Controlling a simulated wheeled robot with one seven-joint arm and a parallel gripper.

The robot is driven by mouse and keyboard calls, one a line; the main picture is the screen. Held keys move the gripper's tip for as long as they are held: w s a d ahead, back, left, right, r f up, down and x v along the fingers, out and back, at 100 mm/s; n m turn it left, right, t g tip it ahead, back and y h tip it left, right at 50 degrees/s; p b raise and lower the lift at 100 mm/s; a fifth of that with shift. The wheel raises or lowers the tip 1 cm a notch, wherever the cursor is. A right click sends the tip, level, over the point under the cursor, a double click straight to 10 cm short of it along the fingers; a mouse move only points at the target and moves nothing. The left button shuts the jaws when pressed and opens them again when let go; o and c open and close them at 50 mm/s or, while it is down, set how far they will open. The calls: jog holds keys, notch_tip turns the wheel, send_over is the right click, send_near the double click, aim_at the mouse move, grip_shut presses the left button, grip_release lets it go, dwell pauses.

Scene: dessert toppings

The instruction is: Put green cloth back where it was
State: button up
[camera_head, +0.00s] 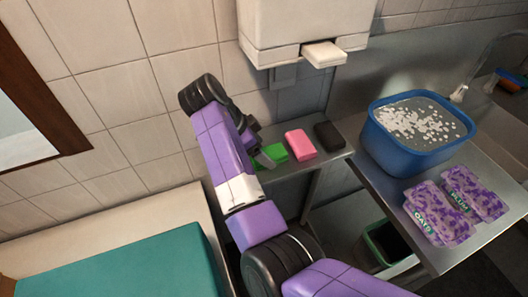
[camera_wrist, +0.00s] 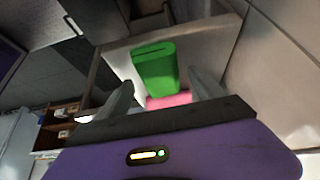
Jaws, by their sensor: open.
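The green cloth (camera_head: 276,153), a small folded block, lies on the narrow metal shelf (camera_head: 288,171) against the tiled wall, left of a pink cloth (camera_head: 300,145) and a black cloth (camera_head: 329,135). My gripper (camera_head: 263,157) is at the green cloth's left side and partly hides it. In the wrist view the green cloth (camera_wrist: 156,70) shows ahead of and between the spread fingers of my gripper (camera_wrist: 160,88), with the pink cloth (camera_wrist: 168,101) partly hidden behind the gripper. The fingers are open; whether they touch the cloth I cannot tell.
A blue tub (camera_head: 402,150) with white floating bits stands on the metal counter (camera_head: 375,192), with two purple packages (camera_head: 438,214) in front. A white wall dispenser (camera_head: 308,28) hangs above the shelf. A dark bin (camera_head: 388,243) is below. A teal-topped surface (camera_head: 125,265) is at lower left.

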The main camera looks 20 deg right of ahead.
jog(key=v, duration=1)
jog(key=shift+r, duration=0.15)
jog(key=shift+a, duration=0.1)
